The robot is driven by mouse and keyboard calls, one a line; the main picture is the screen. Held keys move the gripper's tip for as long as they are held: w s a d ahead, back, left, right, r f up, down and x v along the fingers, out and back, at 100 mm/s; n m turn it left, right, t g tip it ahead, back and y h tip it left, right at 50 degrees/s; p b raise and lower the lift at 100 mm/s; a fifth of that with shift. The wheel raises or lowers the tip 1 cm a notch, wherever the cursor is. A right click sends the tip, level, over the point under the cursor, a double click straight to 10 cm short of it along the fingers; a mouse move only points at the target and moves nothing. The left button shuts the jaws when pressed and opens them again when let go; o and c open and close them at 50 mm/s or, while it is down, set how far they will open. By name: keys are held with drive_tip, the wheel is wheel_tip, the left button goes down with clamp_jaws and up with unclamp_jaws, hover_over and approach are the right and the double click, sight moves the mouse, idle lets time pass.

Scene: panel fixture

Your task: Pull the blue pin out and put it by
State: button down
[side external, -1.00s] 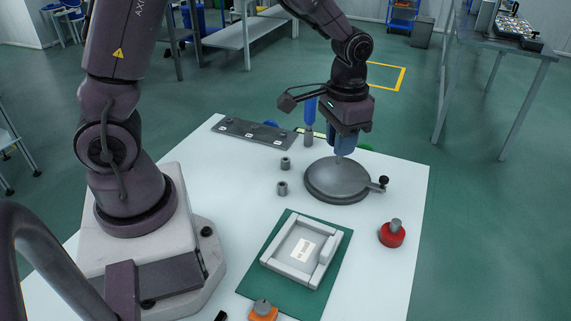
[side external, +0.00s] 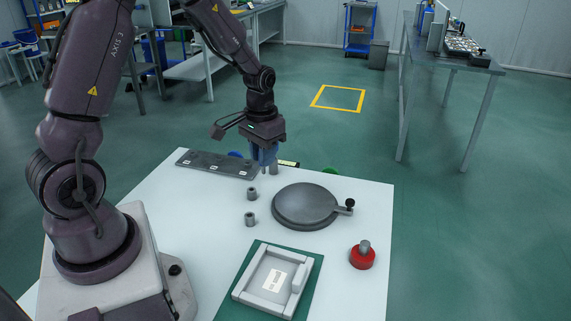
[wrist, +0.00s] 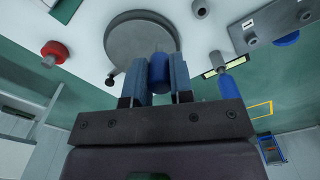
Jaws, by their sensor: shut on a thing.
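My gripper (side external: 264,160) is at the back of the white table, left of the round grey disc (side external: 304,205) and near the right end of the dark panel strip. In the wrist view a blue cylinder, which I take to be the blue pin (wrist: 158,72), sits between the two blue-grey fingers, which are shut on it. Its far end is hard to make out. Another blue-handled piece (wrist: 229,86) with a grey end stands to the right of the fingers in the wrist view. In the side view my gripper largely hides it.
The dark panel strip (side external: 215,163) lies along the back edge. Two small grey posts (side external: 251,194) (side external: 250,219) stand left of the disc. A red knob piece (side external: 362,257) is at the right. A grey tray (side external: 253,287) lies on a green mat at the front.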

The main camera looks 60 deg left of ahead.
drive_tip(key=a+f+m, duration=0.1)
drive_tip(key=a+f, duration=0.1)
drive_tip(key=a, duration=0.4)
drive_tip(key=shift+s+a, duration=0.4)
drive_tip(key=shift+f, duration=0.15)
drive_tip(key=shift+f, duration=2.8)
drive_tip(key=shift+f, duration=1.95)
drive_tip(key=c, duration=0.9)
unclamp_jaws()
drive_tip(key=shift+r, duration=0.1)
